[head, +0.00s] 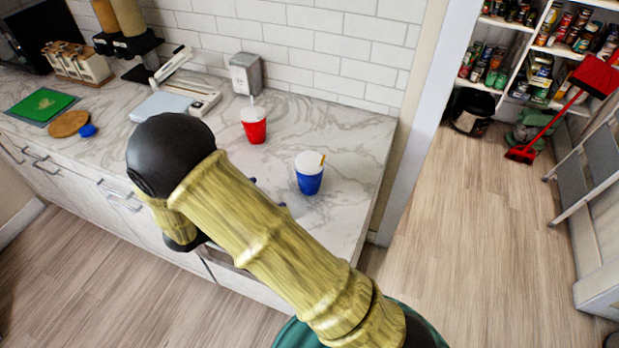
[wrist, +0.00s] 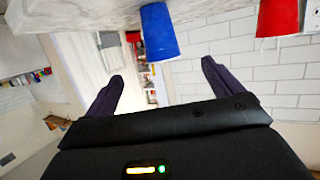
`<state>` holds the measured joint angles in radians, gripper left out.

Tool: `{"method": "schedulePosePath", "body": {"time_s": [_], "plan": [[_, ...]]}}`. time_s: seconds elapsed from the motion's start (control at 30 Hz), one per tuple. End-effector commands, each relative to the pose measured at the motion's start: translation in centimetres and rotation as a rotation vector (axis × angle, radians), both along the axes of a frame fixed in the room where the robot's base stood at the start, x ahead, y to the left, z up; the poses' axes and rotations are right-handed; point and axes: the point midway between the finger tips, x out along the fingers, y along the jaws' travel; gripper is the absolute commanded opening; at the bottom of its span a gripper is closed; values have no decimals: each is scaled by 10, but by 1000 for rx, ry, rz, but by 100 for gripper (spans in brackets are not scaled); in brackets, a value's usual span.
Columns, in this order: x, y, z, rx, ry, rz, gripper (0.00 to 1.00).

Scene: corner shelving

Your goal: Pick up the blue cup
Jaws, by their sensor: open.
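The blue cup (head: 309,180) stands upright on the marble counter (head: 345,150) near its right end, with a white lid and a yellow straw. In the wrist view, which is upside down, the blue cup (wrist: 159,32) hangs from the top edge, ahead of and between the finger directions. My gripper (wrist: 162,70) is open, with its two dark fingers spread and nothing between them. In the head view my arm hides most of the gripper; small dark blue bits beside the arm, left of the cup, look like its fingertips.
A red cup (head: 254,130) with a white lid stands behind and left of the blue one; it also shows in the wrist view (wrist: 277,18). A napkin dispenser (head: 245,74) and a white scale-like device (head: 175,100) are further back. The counter right of the blue cup is clear.

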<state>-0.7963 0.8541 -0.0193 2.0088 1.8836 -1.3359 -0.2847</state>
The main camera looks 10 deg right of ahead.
Motion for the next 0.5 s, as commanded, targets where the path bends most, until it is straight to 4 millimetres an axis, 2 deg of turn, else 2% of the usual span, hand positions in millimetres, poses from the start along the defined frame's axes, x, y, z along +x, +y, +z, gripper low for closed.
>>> {"method": "schedulePosePath", "body": {"time_s": [0.27, 0.5], "plan": [[2, -3, 0, 1, 0, 0, 91], [18, -31, -8, 1, 1, -2, 91]]}}
